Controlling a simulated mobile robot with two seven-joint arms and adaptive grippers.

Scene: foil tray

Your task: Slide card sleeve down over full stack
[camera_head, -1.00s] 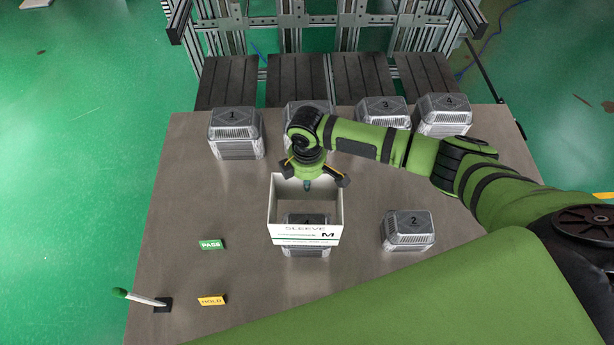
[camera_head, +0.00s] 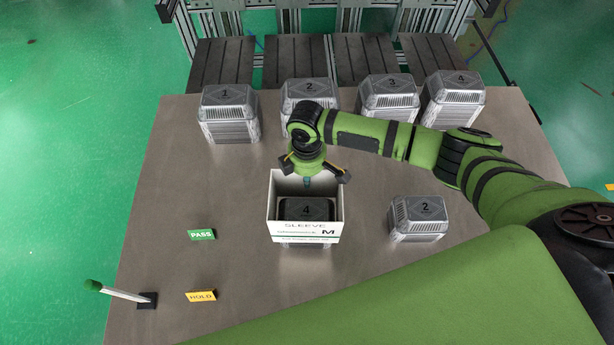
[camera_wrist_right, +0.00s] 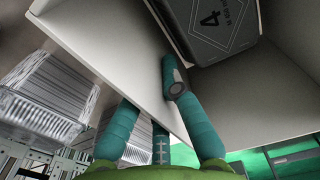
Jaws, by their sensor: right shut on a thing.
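The open white card sleeve (camera_head: 305,239), marked SLEEVE and M, is upright around a stack of foil trays with a dark lid marked 4 (camera_head: 306,209). The lid shows inside the sleeve, below its rim; the stack's silver foot shows under the front wall. My right gripper (camera_head: 308,183) is shut on the sleeve's back wall. In the right wrist view, the gripper's fingers (camera_wrist_right: 150,98) are on both sides of the wall (camera_wrist_right: 95,50), and the lid (camera_wrist_right: 210,22) is inside, beyond the fingers. Whether the walls touch the stack is unclear. My left gripper is out of view.
Several other stacks, numbered 1 (camera_head: 228,120), 2 (camera_head: 309,92), 3 (camera_head: 387,98) and 4 (camera_head: 453,100), stand along the back. Another 2 (camera_head: 417,219) stands right of the sleeve. PASS (camera_head: 201,235) and HOLD (camera_head: 201,296) signs and a green-tipped stick (camera_head: 120,292) are at left.

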